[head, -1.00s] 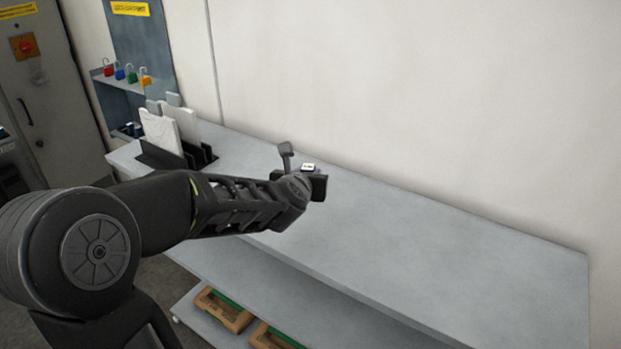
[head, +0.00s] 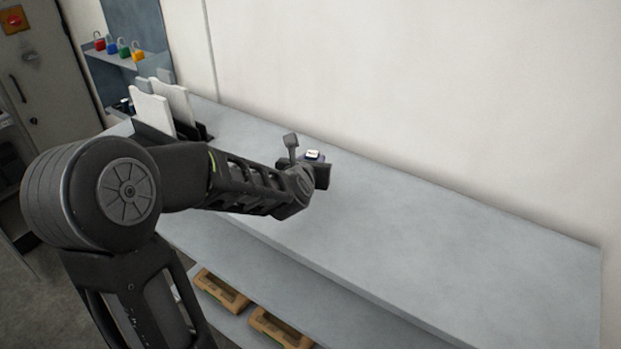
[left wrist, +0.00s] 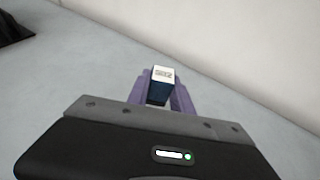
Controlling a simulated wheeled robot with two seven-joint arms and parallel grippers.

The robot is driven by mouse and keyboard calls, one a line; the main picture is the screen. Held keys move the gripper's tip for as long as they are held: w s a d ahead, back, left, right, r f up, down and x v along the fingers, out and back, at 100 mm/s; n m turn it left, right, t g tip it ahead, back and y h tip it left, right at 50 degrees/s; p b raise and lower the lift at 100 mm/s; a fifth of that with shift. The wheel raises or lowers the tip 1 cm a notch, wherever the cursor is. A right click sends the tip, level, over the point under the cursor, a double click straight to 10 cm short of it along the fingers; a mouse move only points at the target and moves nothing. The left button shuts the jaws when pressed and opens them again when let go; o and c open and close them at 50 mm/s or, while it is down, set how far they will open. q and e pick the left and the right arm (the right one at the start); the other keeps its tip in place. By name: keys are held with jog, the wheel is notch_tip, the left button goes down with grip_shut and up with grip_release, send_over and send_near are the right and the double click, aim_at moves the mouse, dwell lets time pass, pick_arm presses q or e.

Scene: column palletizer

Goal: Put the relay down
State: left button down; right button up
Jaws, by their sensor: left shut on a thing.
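The relay (head: 312,154) is a small dark blue block with a white label on its top. My left gripper (head: 310,160) is shut on it above the grey bench (head: 430,235). In the left wrist view the relay (left wrist: 160,88) stands between the two purple fingers of my left gripper (left wrist: 163,98), label up. The bench surface shows around it. I cannot tell how large the gap is between the relay's underside and the bench. My right gripper is not in view.
White boards (head: 152,108) stand in a dark rack at the bench's left end. Coloured padlocks (head: 124,48) sit on a wall shelf beyond. Wooden trays (head: 221,291) lie on the lower shelf. The bench to the right is clear, with the wall behind.

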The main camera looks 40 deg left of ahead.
pick_arm(q)
jog(key=shift+f, duration=0.55)
jog(key=shift+f, duration=0.1)
notch_tip(320, 180, down, 4)
jog(key=shift+r+p, duration=0.2)
jog(key=shift+p, duration=0.1)
jog(key=shift+f, duration=0.1)
jog(key=c, duration=1.1)
grip_release()
